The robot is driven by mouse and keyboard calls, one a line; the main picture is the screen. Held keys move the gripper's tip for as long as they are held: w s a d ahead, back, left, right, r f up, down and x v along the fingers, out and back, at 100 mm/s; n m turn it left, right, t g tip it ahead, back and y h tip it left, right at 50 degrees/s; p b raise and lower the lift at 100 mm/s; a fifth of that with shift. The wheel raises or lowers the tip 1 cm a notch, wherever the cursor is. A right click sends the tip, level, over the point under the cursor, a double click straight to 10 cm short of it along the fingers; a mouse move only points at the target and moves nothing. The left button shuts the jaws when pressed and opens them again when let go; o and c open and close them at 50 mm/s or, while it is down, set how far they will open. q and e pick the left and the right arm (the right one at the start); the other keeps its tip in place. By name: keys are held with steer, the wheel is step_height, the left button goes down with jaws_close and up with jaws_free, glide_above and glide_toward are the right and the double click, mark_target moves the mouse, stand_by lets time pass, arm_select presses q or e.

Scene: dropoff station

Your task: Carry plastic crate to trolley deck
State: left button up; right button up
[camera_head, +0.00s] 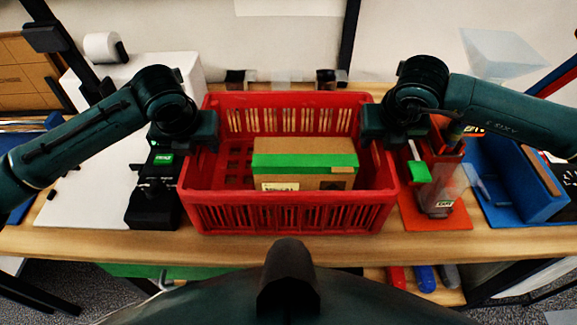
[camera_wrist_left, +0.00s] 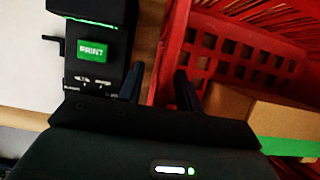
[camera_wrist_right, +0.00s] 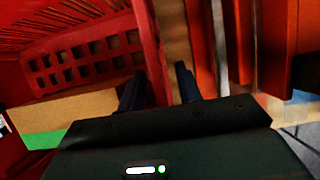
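The red plastic crate (camera_head: 290,216) stands on the wooden table, with a brown cardboard box (camera_head: 300,147) with green tape inside it. My left gripper (camera_head: 207,142) is at the crate's left wall. In the left wrist view its fingers (camera_wrist_left: 158,88) are apart, with the red wall (camera_wrist_left: 172,45) between them. My right gripper (camera_head: 371,138) is at the right wall. In the right wrist view its fingers (camera_wrist_right: 158,88) are apart on either side of that wall (camera_wrist_right: 148,45), with a gap visible. I cannot make out a trolley deck.
A black label printer (camera_head: 154,205) stands close to the crate's left side. A red holder with a clear cup (camera_head: 437,198) is close on the right, with a blue bin (camera_head: 522,190) beyond. The table's front edge (camera_head: 110,246) is just before the crate.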

arm_select(q)
jaws_close()
arm_select(e)
jaws_close()
arm_select(q)
steer(key=shift+r, duration=0.1)
arm_select(e)
steer(key=shift+r, duration=0.1)
stand_by(1.1)
